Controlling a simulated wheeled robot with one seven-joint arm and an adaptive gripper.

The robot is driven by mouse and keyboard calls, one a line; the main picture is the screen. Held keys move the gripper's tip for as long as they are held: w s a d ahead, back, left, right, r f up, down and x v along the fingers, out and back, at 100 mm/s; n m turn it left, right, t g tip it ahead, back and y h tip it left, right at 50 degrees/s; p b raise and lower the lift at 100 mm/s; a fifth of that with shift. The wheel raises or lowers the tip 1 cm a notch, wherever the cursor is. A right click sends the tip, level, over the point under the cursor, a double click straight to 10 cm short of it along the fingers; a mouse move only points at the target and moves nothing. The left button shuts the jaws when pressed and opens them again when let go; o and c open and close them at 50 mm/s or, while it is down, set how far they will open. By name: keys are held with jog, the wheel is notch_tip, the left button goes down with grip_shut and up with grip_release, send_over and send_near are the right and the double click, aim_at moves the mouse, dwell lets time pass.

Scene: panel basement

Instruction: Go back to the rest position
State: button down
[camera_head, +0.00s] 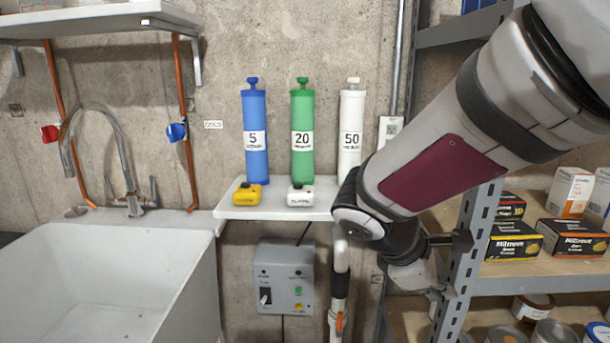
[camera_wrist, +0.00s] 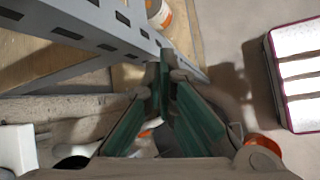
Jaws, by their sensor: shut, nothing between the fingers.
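My arm reaches in from the upper right in the head view and bends down in front of the shelving. My gripper (camera_head: 437,291) hangs at its lower end, small and dark, close to the metal shelf upright (camera_head: 462,262). In the wrist view the green-padded fingers of my gripper (camera_wrist: 166,72) are together at their tips with nothing between them. They point toward the shelf upright (camera_wrist: 105,24); I cannot tell whether they touch it.
A sink (camera_head: 120,270) stands left, a grey switch box (camera_head: 285,278) below. Boxes and cans fill the right shelving.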

jog(key=s+d+r+m+g+y, duration=0.25)
jog(key=s+m, duration=0.55)
jog(key=s, duration=0.5)
jog(key=s+a+m+t+y, duration=0.1)
jog(key=s+a+m+y, duration=0.15)
jog(key=s, duration=0.35)
jog(key=s+a+m+y, duration=0.2)
jog(key=s+m+y, duration=0.15)
jog(key=s, duration=0.25)
notch_tip(320, 180, up, 18)
jog(key=t+p, duration=0.3)
jog(key=p, duration=1.2)
jog(key=shift+w+a+f+h, duration=0.15)
jog(key=shift+w+h, duration=0.2)
jog(key=shift+h, duration=0.1)
